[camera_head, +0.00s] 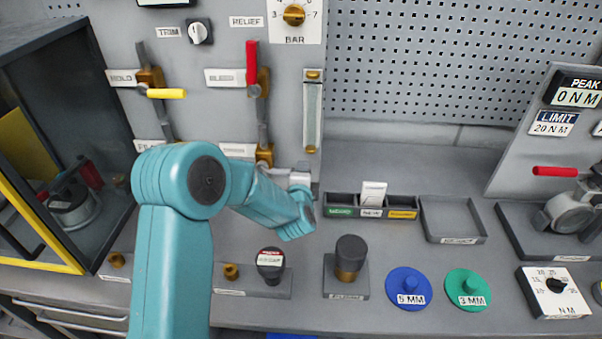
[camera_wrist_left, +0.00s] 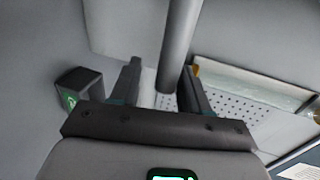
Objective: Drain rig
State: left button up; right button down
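The rig panel (camera_head: 290,80) carries a bleed valve with a red handle (camera_head: 252,62) pointing up and a hold valve with a yellow handle (camera_head: 166,93) lying level. A lower brass valve (camera_head: 264,155) sits beside a partly hidden label (camera_head: 238,150). A sight tube (camera_head: 312,112) is to its right. My left arm reaches the panel's foot below these; its fingers are not clear in the head view. In the left wrist view my left gripper (camera_wrist_left: 158,80) has its fingers apart, a grey pipe (camera_wrist_left: 180,45) showing between them; contact cannot be told. My right gripper is out of view.
A relief dial (camera_head: 293,15) and trim knob (camera_head: 199,32) are above. Labelled bins (camera_head: 340,199), an empty tray (camera_head: 453,238), a blue disc (camera_head: 407,285) and a green disc (camera_head: 467,288) are on the bench. A dark cabinet (camera_head: 112,95) stands left. The bench behind the tray is clear.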

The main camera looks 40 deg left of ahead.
pick_arm(q)
jog(key=shift+r, duration=0.15)
jog(key=shift+a, duration=0.1)
jog(key=shift+s, duration=0.2)
jog(key=b+v, duration=0.2)
jog(key=v, duration=1.4)
jog(key=shift+d, duration=0.25)
